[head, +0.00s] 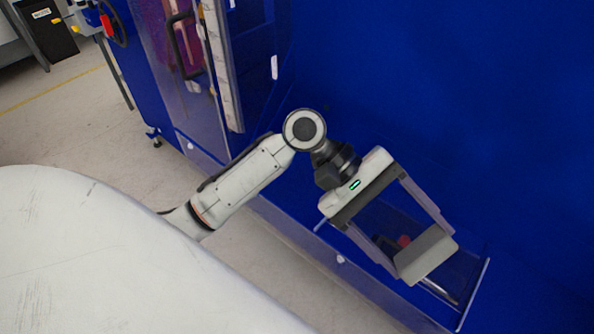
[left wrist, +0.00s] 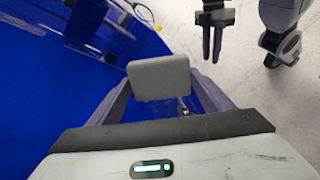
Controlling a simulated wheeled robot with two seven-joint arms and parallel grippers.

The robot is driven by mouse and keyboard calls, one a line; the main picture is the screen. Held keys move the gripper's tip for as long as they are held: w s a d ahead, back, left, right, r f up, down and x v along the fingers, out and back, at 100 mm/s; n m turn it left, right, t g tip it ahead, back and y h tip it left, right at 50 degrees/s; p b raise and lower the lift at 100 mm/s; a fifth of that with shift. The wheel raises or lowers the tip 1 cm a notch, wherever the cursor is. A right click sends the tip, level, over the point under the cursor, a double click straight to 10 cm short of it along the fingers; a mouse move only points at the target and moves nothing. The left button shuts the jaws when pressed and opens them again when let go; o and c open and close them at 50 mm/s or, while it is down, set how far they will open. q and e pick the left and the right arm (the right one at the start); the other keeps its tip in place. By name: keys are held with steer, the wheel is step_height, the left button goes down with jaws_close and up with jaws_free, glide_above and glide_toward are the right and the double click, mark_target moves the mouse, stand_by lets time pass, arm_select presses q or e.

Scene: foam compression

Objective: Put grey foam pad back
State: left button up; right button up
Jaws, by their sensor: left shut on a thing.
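The grey foam pad (head: 426,255) is a pale, flat block between the fingertips of my left gripper (head: 422,248). The gripper is shut on it, with a long finger on each side. In the left wrist view the pad (left wrist: 158,78) sits squarely between the two fingers, clear of the palm. In the head view the pad is in front of a low recess in the blue machine (head: 450,110). I cannot tell whether the pad touches anything below it.
Behind the left gripper, the recess holds a small red part (head: 404,241) and a metal rod (head: 438,290), both partly hidden. A clear door with a dark handle (head: 186,45) stands at the upper left. Pale floor (head: 60,125) is open at the left.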

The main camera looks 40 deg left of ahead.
arm_select(q)
steer(key=w+a+f+m+y, duration=0.1)
steer(key=w+a+m+y, duration=0.25)
steer(key=a, duration=0.55)
steer(key=w+a+m+y, duration=0.3)
steer(key=a+y, duration=0.2)
steer(key=a, duration=0.4)
steer(key=w+a+f+m+y, duration=0.1)
steer(key=w+a+m+y, duration=0.25)
steer(key=a, duration=0.55)
steer(key=shift+t, duration=0.3)
steer(key=f, duration=0.6)
steer(key=a+f, duration=0.1)
steer(key=f, duration=0.3)
steer(key=shift+s+a, duration=0.1)
steer(key=shift+s, duration=0.3)
steer(key=o, duration=1.1)
steer(key=shift+r, duration=0.1)
step_height(320, 180, up, 12)
steer(key=shift+s, duration=0.15)
